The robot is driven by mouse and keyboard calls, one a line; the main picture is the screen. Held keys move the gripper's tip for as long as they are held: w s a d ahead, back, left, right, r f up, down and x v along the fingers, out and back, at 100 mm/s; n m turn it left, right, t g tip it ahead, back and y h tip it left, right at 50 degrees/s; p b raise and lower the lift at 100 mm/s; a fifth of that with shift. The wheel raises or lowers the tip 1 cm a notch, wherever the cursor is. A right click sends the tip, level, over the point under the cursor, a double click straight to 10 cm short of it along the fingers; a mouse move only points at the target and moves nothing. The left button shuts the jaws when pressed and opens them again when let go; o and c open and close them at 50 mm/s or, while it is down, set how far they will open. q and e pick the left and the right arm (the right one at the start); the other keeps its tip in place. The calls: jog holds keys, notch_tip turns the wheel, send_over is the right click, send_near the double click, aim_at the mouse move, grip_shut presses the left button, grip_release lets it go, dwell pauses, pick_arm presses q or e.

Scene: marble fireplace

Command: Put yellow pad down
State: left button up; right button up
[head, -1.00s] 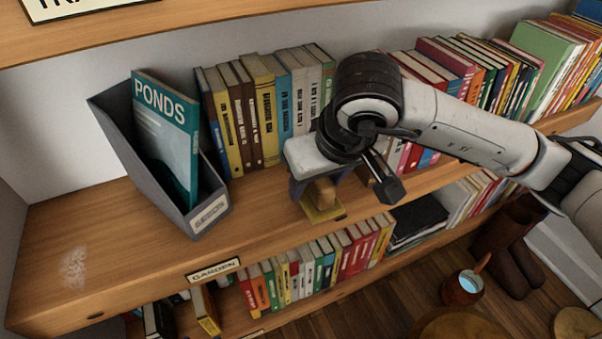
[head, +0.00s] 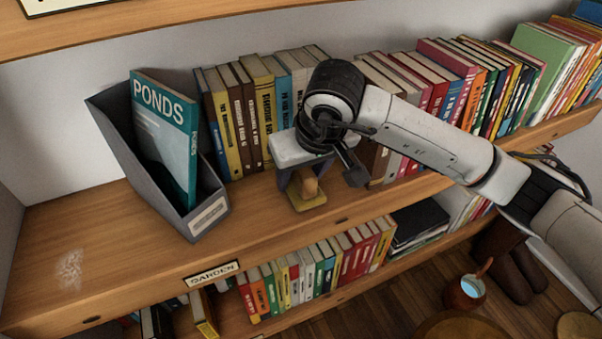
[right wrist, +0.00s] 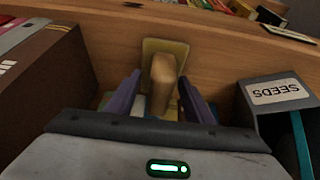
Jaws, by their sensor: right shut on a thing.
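The yellow pad (head: 310,204) is a flat yellowish plate with a wooden block handle (head: 309,188). It is at the middle shelf, close in front of the row of upright books; I cannot tell whether it touches the wood. My right gripper (head: 302,187) is above the pad, shut on its handle. In the right wrist view, the pad (right wrist: 165,46) shows beyond the handle (right wrist: 162,82), which sits between the two purple-grey fingers (right wrist: 160,100). My left gripper is not in view.
A grey magazine file (head: 150,180) holding the PONDS book (head: 163,130) stands to the left. Books (head: 240,120) line the back of the shelf (head: 100,225). The shelf's left end is clear apart from a whitish dusty patch (head: 70,268). More books fill the lower shelf.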

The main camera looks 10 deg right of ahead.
jog(key=shift+f, duration=0.25)
jog(key=o, duration=1)
jog(key=shift+r, duration=0.1)
jog(key=shift+o, duration=0.6)
jog(key=shift+r, duration=0.3)
jog(key=p+v, duration=0.2)
jog(key=v, duration=0.8)
jog(key=shift+s+r, duration=0.1)
jog(key=shift+r, duration=0.2)
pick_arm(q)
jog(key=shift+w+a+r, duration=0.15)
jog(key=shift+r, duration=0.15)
pick_arm(e)
jog(key=shift+s+d+r, duration=0.1)
jog(key=shift+s+r, duration=0.15)
jog(key=shift+r, duration=0.25)
